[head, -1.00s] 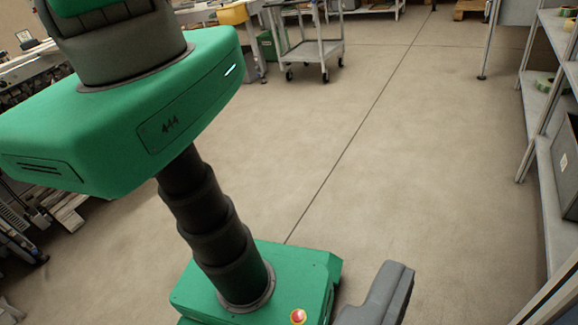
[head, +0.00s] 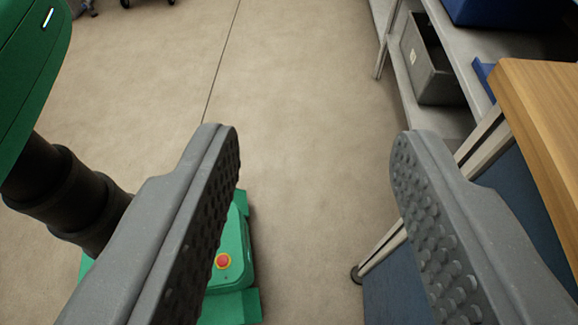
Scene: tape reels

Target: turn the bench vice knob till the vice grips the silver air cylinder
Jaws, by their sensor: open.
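My gripper (head: 312,140) is open, its two grey fingers with studded pads wide apart and nothing between them. It hangs over bare floor, with my green base below it. The bench vice, its knob and the silver air cylinder are not in view.
A wooden bench top (head: 545,115) with a blue side panel and a metal leg stands close at the right. Metal shelving (head: 385,45) with a grey bin (head: 432,60) and a blue bin (head: 505,12) is behind it. The concrete floor (head: 300,70) in the middle is clear.

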